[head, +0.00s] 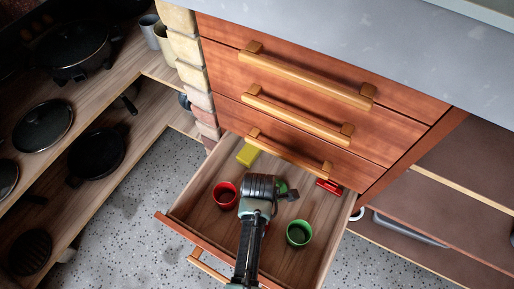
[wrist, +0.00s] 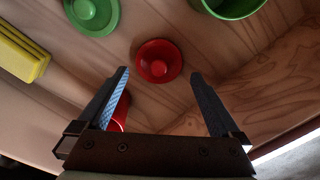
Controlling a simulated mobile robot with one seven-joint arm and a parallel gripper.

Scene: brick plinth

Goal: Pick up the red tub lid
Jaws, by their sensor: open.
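The red tub lid (wrist: 158,61) is a round red disc with a small raised centre, lying on the drawer floor in the wrist view. My gripper (wrist: 159,74) is open and empty, its two fingers to the left and right of the lid in the picture, apart from it. In the head view my own arm and wrist hang over the drawer and hide the lid. A red tub (head: 225,195) stands left of my wrist; part of what looks like it (wrist: 120,112) shows behind the left finger in the wrist view.
The wooden drawer (head: 184,215) is pulled open. It also holds a green lid (wrist: 93,12), a green tub (head: 299,233), a yellow block (head: 247,155) and a red object (head: 329,187) by the right wall. Drawer fronts with handles rise behind it. Pan shelves (head: 110,95) stand left.

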